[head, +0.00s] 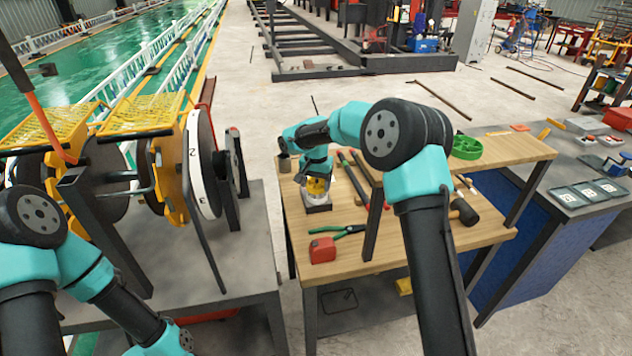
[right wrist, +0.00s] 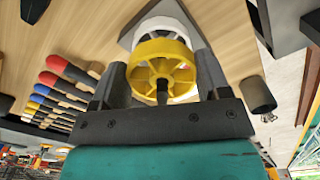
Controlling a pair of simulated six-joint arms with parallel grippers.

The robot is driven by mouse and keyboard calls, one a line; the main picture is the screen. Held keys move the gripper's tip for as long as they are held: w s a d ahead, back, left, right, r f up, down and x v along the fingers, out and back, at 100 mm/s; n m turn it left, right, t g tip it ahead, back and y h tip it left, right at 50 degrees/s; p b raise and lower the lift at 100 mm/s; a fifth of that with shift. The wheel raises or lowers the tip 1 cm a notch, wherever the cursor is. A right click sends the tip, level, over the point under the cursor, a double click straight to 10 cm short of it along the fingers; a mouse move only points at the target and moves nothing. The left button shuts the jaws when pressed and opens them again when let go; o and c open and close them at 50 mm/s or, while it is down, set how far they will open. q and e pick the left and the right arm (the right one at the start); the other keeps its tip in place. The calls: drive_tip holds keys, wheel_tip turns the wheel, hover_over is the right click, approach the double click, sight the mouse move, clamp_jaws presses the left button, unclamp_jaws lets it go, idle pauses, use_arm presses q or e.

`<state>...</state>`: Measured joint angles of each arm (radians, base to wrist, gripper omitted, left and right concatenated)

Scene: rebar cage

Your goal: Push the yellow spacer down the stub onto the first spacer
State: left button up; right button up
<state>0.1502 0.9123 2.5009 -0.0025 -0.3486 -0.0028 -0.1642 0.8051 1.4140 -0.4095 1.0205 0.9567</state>
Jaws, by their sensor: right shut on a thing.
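The yellow spacer (right wrist: 160,62) is a spoked wheel between the two dark fingers of my right gripper (right wrist: 162,85), which is shut on its rim. A dark stub end (right wrist: 162,92) shows at its hub. The white first spacer (right wrist: 166,26) is just behind the yellow one, partly covered by it; whether they touch I cannot tell. In the head view the yellow spacer (head: 317,186) is under my right gripper (head: 317,176), above a dark base block (head: 317,208) on the wooden bench. My left gripper is not in view; only parts of my left arm show.
A red tape measure (head: 322,250) and green-handled pliers (head: 350,231) lie in front of the block. Screwdrivers (head: 353,177) lie to its right, and a grey cup (head: 284,163) stands to its left.

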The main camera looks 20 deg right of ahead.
sight(316, 184)
drive_tip(key=shift+f, duration=0.8)
drive_tip(key=o, duration=1.1)
wheel_tip(316, 184, up, 17)
drive_tip(key=shift+r, duration=0.2)
drive_tip(key=shift+f, duration=0.15)
idle(0.5)
wheel_tip(316, 184, down, 15)
drive_tip(key=shift+f, duration=0.1)
idle(0.7)
